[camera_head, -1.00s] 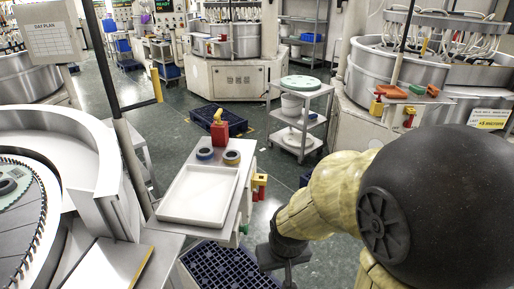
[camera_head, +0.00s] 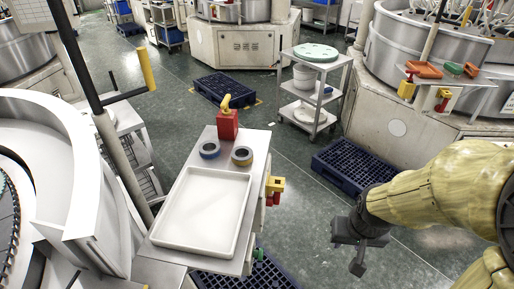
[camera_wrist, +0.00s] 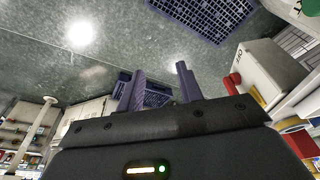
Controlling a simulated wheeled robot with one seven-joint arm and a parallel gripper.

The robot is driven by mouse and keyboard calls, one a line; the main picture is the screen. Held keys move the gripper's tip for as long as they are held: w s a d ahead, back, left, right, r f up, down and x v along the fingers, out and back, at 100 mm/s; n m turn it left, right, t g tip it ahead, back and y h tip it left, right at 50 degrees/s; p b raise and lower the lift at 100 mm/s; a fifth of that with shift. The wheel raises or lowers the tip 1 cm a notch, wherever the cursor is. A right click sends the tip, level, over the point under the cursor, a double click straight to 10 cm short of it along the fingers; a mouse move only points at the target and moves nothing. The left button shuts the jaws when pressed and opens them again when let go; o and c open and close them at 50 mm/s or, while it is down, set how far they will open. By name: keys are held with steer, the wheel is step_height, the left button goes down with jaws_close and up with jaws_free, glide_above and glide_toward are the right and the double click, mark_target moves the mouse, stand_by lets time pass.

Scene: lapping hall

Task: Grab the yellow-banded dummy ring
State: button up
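Two dark rings lie on the small side table (camera_head: 166,214), behind the white tray (camera_head: 160,243). The right ring (camera_head: 242,156) shows a yellowish-tan band. The left ring (camera_head: 209,149) looks bluish. My gripper (camera_head: 352,254) hangs over the floor to the right of the table, well apart from both rings. In the wrist view my gripper (camera_wrist: 160,82) has its two fingers spread with nothing between them.
A red block with a yellow handle (camera_head: 228,122) stands just behind the rings. A yellow-and-red fixture (camera_head: 275,186) juts from the table's right side. A post with a yellow-tipped bar (camera_head: 147,70) rises left. Blue pallets (camera_head: 350,163) lie on the floor; a cart (camera_head: 317,92) stands behind.

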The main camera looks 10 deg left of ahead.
steer(key=shift+w, duration=0.2)
steer(key=shift+o, duration=1.3)
steer(key=shift+s+a, duration=0.15)
steer(key=shift+s, duration=0.15)
steer(key=o, duration=0.3)
steer(key=shift+w+r, duration=0.1)
steer(key=shift+r, duration=0.1)
steer(key=o, duration=0.6)
steer(key=w+r+n+t+p, duration=0.2)
steer(key=w+p, duration=0.1)
steer(key=w, duration=0.4)
steer(key=shift+d, duration=0.3)
steer(key=w+a+r+n+y+p, duration=0.3)
steer(key=w+a+n+y, duration=0.2)
steer(key=a, duration=0.3)
steer(key=w+a+r+n+t+y+p, duration=0.1)
steer(key=w+a+r+n+y+p, duration=0.3)
steer(key=a, duration=0.4)
steer(key=shift+w+n+t+y, duration=0.3)
steer(key=shift+w+n+y, duration=0.2)
steer(key=shift+w+y, duration=0.4)
steer(key=shift+w, duration=0.1)
